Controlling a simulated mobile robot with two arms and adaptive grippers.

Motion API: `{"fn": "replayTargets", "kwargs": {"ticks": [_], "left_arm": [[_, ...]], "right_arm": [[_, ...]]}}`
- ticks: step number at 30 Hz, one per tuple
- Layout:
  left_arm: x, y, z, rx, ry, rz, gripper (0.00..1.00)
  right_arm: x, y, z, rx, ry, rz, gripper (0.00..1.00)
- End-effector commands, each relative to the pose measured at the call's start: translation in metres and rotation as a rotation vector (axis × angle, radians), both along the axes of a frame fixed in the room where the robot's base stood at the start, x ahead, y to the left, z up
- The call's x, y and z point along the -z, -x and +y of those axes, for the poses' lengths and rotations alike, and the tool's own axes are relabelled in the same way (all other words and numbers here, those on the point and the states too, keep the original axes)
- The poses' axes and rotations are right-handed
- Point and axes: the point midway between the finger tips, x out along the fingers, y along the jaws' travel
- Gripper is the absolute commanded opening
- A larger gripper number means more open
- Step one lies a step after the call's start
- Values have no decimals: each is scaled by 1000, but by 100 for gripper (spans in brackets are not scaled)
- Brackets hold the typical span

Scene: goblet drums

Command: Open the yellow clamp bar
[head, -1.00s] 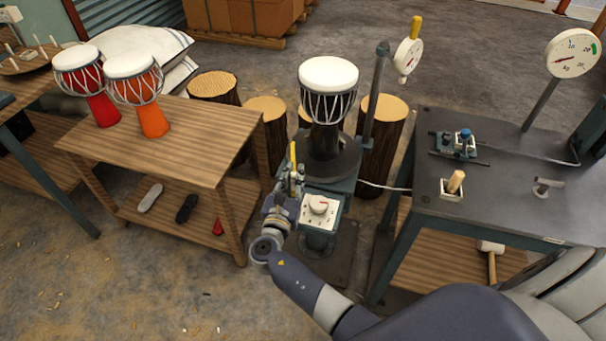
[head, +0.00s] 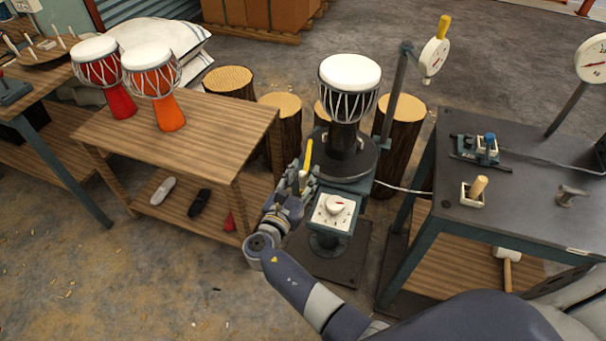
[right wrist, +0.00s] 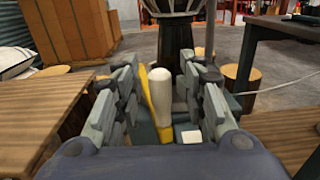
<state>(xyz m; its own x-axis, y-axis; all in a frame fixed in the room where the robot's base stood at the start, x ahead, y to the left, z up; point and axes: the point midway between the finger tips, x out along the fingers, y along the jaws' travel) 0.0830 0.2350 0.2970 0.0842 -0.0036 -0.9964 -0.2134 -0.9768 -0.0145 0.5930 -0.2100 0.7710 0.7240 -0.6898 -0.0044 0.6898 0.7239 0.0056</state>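A yellow bar (head: 309,155) stands nearly upright at the left side of the drum stand, just beyond my right gripper (head: 302,182). In the right wrist view the yellow bar (right wrist: 150,92) leans beside a pale, rounded handle (right wrist: 162,92). Both show between the two spread fingers of the right gripper (right wrist: 163,88), with gaps on each side. I cannot tell whether a finger touches either one. A white-headed goblet drum (head: 349,90) is on the stand's dark round plate (head: 362,163). The left gripper is not in view.
A dial box (head: 333,212) sits on the stand right of my gripper. A post-mounted gauge (head: 433,57) with a yellow handle rises beside the drum. A wooden table (head: 225,125) with red and orange drums is at left, a dark workbench (head: 520,195) at right.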

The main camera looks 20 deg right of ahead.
Motion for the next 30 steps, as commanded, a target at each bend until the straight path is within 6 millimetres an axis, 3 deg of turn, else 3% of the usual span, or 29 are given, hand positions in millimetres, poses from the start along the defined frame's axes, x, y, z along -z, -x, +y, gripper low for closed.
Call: {"fn": "replayTargets", "kwargs": {"ticks": [11, 24, 30], "left_arm": [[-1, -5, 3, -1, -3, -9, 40], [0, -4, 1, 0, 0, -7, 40], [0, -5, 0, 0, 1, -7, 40]], "right_arm": [[-9, -1, -1, 1, 0, -6, 38], [-77, 0, 0, 0, -1, -5, 38], [-97, 0, 0, 0, -1, -2, 38]]}}
